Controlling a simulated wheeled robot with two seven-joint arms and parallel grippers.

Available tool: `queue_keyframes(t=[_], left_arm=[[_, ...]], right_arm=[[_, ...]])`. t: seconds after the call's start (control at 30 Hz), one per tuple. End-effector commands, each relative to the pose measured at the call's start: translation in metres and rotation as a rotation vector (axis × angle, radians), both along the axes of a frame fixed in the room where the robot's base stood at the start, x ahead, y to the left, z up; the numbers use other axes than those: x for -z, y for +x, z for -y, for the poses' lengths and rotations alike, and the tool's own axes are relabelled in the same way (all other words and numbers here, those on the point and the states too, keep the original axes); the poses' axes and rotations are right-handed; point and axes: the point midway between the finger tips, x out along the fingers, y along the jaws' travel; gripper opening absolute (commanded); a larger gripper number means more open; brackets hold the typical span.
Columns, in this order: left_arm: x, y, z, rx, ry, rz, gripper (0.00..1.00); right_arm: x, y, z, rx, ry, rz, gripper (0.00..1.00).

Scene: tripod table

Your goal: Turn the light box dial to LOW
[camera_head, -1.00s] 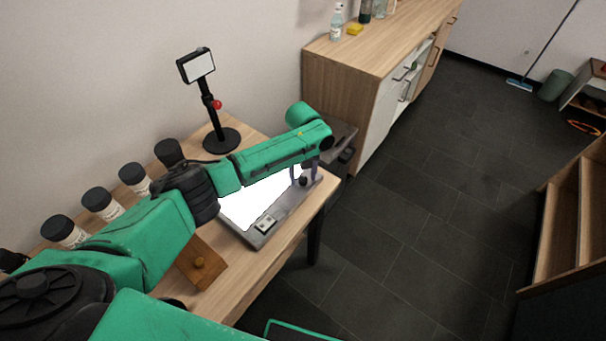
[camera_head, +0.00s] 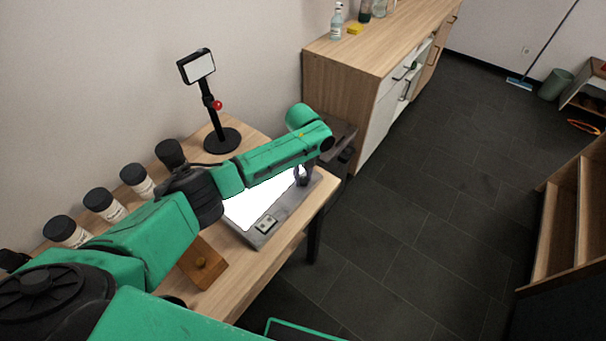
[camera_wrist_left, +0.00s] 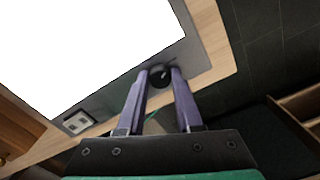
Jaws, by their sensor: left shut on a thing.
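The light box (camera_head: 258,235) lies on the wooden table, its panel glowing white and its grey frame along the table's front edge. Its black dial (camera_wrist_left: 160,76) sits on that frame in the left wrist view. My left gripper (camera_head: 301,176) reaches down over the frame from above. In the left wrist view its two purple fingers (camera_wrist_left: 159,84) stand on either side of the dial and are shut on it. The dial's setting marks are too small to read. My right gripper is not in view.
A switch plate (camera_head: 266,224) is on the same frame. A phone on a black stand (camera_head: 222,139) stands behind the box. Several dark-lidded jars (camera_head: 103,205) line the wall side. A wooden block with a knob (camera_head: 203,263) is nearer. Dark floor lies to the right.

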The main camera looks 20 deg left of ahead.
Motion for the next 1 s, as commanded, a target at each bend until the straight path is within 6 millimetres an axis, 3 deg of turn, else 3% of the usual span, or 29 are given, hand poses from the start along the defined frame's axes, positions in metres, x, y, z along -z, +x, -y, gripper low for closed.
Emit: queue_keyframes(t=[1.0], left_arm=[[-0.004,0.001,0.000,-0.949,0.000,0.005,0.00]], right_arm=[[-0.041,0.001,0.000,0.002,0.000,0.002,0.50]])
